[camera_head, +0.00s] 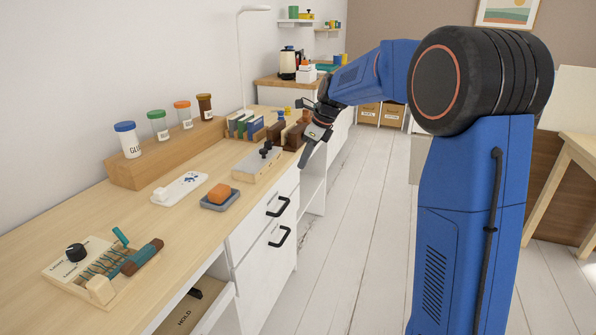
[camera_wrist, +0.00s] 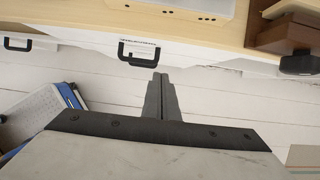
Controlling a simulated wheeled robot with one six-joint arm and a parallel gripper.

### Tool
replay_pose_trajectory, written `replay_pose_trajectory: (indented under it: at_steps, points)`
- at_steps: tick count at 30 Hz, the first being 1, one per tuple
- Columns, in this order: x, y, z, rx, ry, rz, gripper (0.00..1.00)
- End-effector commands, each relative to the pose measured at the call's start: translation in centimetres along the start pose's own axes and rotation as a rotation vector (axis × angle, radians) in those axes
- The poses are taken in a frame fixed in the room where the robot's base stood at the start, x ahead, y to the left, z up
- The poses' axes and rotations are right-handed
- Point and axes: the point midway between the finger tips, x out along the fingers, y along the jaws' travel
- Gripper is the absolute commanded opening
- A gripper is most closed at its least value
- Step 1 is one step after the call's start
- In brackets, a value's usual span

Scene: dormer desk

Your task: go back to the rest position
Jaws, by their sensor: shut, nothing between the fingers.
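My gripper (camera_head: 306,153) hangs in front of the desk's front edge in the head view, pointing down and a little left. Its fingers are together and hold nothing. In the wrist view my gripper (camera_wrist: 160,78) shows as two grey fingers pressed side by side, with the white floor boards behind them. The wooden desk top (camera_head: 130,225) is to the left of it in the head view. My blue arm reaches across from the right at about shelf height.
Drawer handles (camera_head: 279,236) jut out. The floor (camera_head: 345,240) is clear.

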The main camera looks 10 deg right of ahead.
Motion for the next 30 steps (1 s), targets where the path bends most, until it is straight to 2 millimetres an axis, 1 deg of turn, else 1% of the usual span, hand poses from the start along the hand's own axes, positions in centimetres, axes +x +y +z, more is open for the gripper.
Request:
replay_pose_trajectory:
  at_steps: [3,7,11,14,18,22,30]
  points:
    - [-1.1,-0.1,0.0,0.0,-0.001,-0.002,0.0]
    - [-1.9,0.3,-0.1,-0.014,0.001,-0.003,0.0]
    - [-3.2,1.9,-1.1,-0.103,0.009,-0.016,0.0]
    - [-4.6,4.1,-2.4,-0.229,0.02,-0.033,0.0]
    - [-6.6,7.7,-4.8,-0.441,0.045,-0.058,0.0]
    - [-8.1,11.0,-7.2,-0.636,0.072,-0.076,0.0]
    - [-10.1,17.6,-12.5,-1.037,0.142,-0.104,0.0]
